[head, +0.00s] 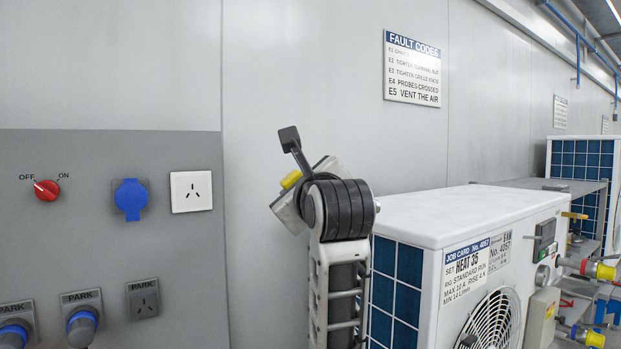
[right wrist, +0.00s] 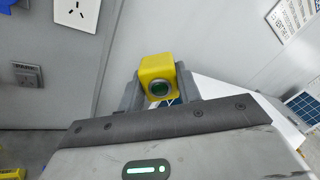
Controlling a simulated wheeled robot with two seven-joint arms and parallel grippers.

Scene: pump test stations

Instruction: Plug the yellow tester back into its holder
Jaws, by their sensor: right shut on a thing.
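The yellow tester (right wrist: 158,68) is a small block with a round dark-green face in a grey ring. My right gripper (right wrist: 158,88) is shut on it, with a grey finger on either side. In the head view a small part of the yellow tester (head: 291,180) shows beside my right wrist; the rest is hidden. It is held in the air, right of the panel. A grey three-slot socket (head: 143,298) labelled PARK is low on the panel; it is empty. It also shows in the right wrist view (right wrist: 27,75). My left gripper is not in view.
The grey panel (head: 110,240) carries a red OFF/ON knob (head: 47,190), a blue round socket (head: 131,199) and a white three-slot socket (head: 192,191). Two blue plugs sit in PARK holders at lower left. A white heat-pump unit (head: 465,212) stands at right.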

